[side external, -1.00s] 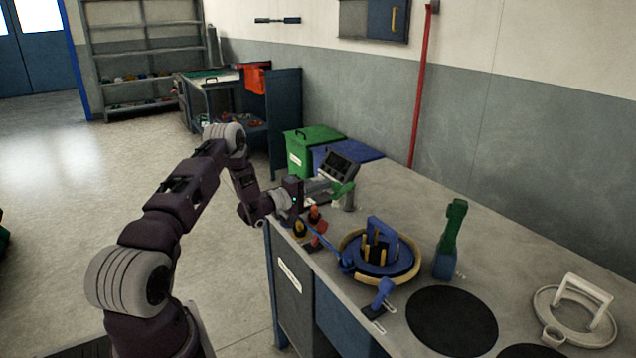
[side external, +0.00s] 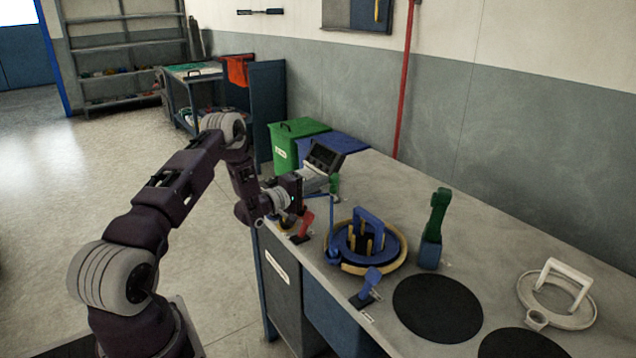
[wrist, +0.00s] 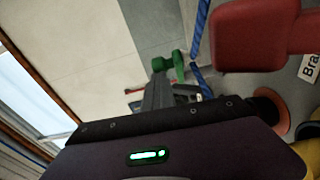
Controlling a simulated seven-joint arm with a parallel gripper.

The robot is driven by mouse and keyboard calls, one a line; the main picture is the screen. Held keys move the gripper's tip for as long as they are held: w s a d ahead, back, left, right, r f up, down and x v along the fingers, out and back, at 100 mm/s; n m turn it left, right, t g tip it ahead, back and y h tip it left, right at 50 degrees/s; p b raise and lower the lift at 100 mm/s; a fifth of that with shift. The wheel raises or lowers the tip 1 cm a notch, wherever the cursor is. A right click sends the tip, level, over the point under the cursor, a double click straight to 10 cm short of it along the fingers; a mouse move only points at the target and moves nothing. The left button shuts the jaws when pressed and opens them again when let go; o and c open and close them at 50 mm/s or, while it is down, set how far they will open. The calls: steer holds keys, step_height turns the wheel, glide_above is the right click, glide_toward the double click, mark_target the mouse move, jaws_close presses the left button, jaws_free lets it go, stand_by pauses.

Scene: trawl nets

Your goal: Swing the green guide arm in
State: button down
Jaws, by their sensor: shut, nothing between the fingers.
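The green guide arm (side external: 334,184) appears as a small green piece near the back left of the bench, right beside my gripper. In the wrist view it (wrist: 177,66) shows just past the fingertips; whether they touch it I cannot tell. My gripper (side external: 322,182) is shut and empty, held low over the bench's left end. A blue rope (side external: 332,222) runs from the blue drum (side external: 362,253) up toward the green piece. It also shows in the wrist view (wrist: 200,42) beside the green piece.
A red lever (side external: 304,226) stands close below my gripper and looms large in the wrist view (wrist: 262,35). A blue lever (side external: 367,287), a green-and-blue upright (side external: 434,235) and a white ring with handle (side external: 557,295) stand farther right. Black discs (side external: 437,308) lie flat in front.

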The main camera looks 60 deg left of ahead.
steer(key=shift+w+d+r+h, duration=0.1)
steer(key=shift+w+d+h, duration=0.15)
steer(key=shift+d, duration=0.15)
steer(key=shift+w+d+r+h, duration=0.15)
steer(key=shift+d+h, duration=0.1)
steer(key=shift+d, duration=0.15)
steer(key=s+a, duration=0.3)
steer(key=s, duration=0.1)
steer(key=s+d+y, duration=0.1)
steer(key=s+d, duration=0.1)
steer(key=d, duration=0.7)
steer(key=shift+s+f, duration=0.2)
steer(key=shift+s, duration=0.05)
